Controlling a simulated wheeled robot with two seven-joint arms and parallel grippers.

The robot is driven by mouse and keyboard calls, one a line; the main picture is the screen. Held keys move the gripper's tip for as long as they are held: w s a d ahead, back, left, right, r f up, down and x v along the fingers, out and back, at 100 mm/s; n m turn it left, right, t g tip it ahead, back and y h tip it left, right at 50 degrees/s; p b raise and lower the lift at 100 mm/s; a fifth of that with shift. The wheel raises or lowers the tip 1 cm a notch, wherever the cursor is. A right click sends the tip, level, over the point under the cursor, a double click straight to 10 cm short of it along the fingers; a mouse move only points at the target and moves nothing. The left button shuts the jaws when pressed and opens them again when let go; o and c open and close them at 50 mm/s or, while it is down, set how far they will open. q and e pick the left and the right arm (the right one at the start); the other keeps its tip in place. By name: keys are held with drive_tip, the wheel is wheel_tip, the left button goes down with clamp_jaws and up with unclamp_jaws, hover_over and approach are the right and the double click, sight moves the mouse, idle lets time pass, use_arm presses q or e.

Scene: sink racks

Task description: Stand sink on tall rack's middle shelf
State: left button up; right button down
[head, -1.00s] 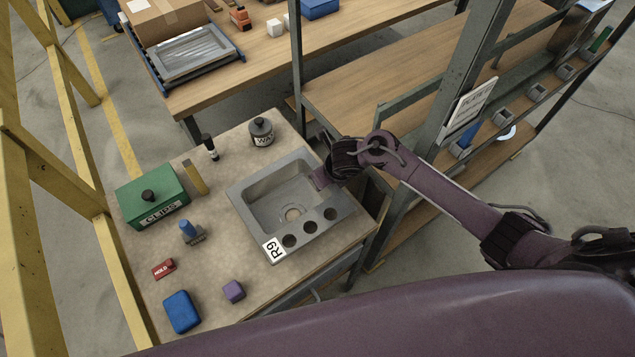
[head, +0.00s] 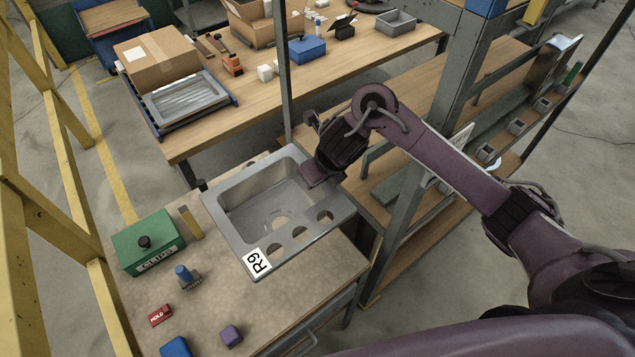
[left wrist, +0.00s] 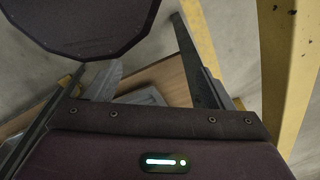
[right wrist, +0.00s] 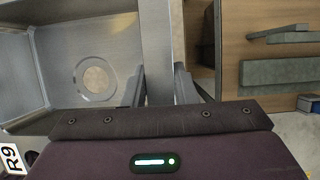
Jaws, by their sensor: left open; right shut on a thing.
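The grey steel sink (head: 225,213), with one basin, a drain, several round holes and a white "R9" label, is held above the speckled worktop, its basin facing up. My right gripper (head: 314,180) is shut on its right rim. In the right wrist view the fingers (right wrist: 160,78) pinch the rim of the sink (right wrist: 118,25), beside the basin. The tall rack (head: 425,150), with grey posts and wooden shelves, stands right of the sink; which board is its middle shelf is unclear. My left gripper (left wrist: 150,75) is open and empty in its wrist view; the head view does not show it.
A green clips box (head: 148,240), a blue-handled stamp (head: 187,275), a red "HOLD" block (head: 160,315) and a purple block (head: 231,335) stand on the worktop (head: 210,300). A rack post is close to my right forearm. Yellow rails (head: 50,200) border the left.

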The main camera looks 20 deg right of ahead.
wheel_tip(320, 180, up, 3)
drive_tip(key=shift+w+f+p, duration=0.1)
drive_tip(key=shift+p, duration=0.45)
drive_tip(key=shift+r, duration=1.95)
